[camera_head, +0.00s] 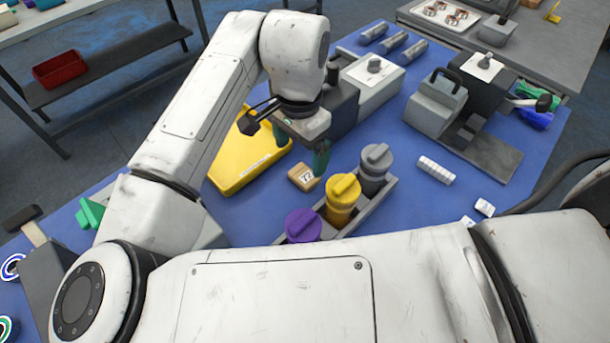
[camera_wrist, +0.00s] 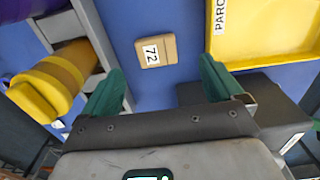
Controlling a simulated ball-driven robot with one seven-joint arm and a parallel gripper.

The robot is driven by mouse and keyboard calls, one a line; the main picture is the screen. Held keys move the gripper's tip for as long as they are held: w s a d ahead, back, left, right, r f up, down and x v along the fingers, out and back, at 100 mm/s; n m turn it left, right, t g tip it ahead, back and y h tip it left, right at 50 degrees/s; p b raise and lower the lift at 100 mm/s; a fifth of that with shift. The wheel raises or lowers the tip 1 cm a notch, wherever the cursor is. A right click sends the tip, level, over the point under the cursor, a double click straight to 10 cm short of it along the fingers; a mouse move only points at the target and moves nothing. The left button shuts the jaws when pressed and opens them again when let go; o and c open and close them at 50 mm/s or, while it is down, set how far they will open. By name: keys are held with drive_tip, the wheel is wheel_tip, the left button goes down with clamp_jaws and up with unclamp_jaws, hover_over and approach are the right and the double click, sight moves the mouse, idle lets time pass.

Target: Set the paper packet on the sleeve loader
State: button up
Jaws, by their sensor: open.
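A small tan packet with a white label reading 72 (camera_head: 304,177) lies on the blue table top, between the yellow tray and the row of capped canisters; I take it as the paper packet. It also shows in the wrist view (camera_wrist: 157,50), beyond my fingertips. My gripper (camera_head: 300,150) is above the table beside the packet, with its green fingers apart and nothing between them; the wrist view shows both fingers (camera_wrist: 162,72). I cannot tell for sure which device is the sleeve loader; a grey machine with a black handle (camera_head: 436,103) stands at the right.
The yellow tray (camera_head: 222,185) is left of the packet. A grey rack holds purple (camera_head: 303,225), yellow (camera_head: 342,200) and grey (camera_head: 375,165) canisters right of it. A grey-white block device (camera_head: 372,82) stands behind.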

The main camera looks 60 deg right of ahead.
sight(304, 174)
drive_tip(key=shift+s+d+f+p, duration=0.1)
drive_tip(key=shift+s+f+p, duration=0.1)
drive_tip(key=shift+f, duration=1.45)
drive_tip(key=shift+s+d+f+p, duration=0.1)
drive_tip(key=shift+f+p, duration=0.05)
drive_tip(key=shift+f, duration=1.5)
drive_tip(key=shift+c, duration=0.4)
drive_tip(key=shift+r, duration=0.1)
drive_tip(key=c, duration=1.2)
